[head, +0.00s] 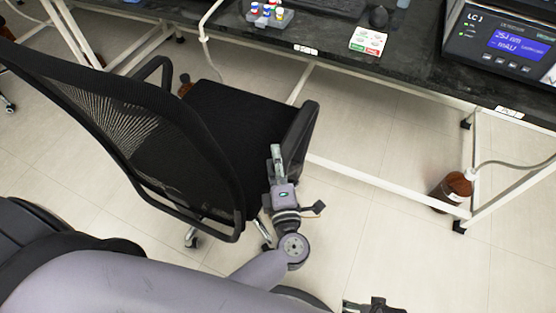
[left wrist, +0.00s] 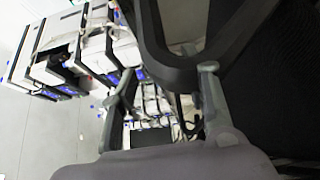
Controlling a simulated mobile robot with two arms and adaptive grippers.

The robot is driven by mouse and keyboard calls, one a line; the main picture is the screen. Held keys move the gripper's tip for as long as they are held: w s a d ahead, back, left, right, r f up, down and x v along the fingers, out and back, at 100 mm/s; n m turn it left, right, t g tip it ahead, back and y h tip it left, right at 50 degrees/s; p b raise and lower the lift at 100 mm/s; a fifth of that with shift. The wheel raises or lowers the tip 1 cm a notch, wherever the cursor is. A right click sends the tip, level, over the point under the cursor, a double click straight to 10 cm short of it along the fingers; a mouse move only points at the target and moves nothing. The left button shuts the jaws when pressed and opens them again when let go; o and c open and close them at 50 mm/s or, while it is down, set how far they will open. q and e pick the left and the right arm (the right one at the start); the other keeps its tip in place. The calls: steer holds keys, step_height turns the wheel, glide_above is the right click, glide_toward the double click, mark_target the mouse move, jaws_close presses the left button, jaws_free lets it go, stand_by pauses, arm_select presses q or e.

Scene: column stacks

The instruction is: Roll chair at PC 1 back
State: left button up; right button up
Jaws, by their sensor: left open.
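The black mesh office chair (head: 150,130) stands at the left of the head view, its seat (head: 235,115) facing the bench. Its near armrest (head: 300,135) is beside my left gripper (head: 277,152). The left gripper is open, with its fingertips close to the armrest on the seat side. In the left wrist view, the dark armrest loop (left wrist: 165,62) crosses in front of the spread fingers of my left gripper (left wrist: 165,85). I cannot tell whether they touch it. Only a dark part of my right gripper (head: 375,305) shows at the bottom edge; its fingers are not clear.
A dark bench (head: 425,60) on a white frame runs along the back, carrying an instrument with a blue screen (head: 515,45) and a vial rack (head: 268,16). A brown bottle (head: 455,187) stands on the floor under it.

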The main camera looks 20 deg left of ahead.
arm_select(q)
steer(key=shift+c, duration=0.5)
jaws_close()
stand_by(0.7)
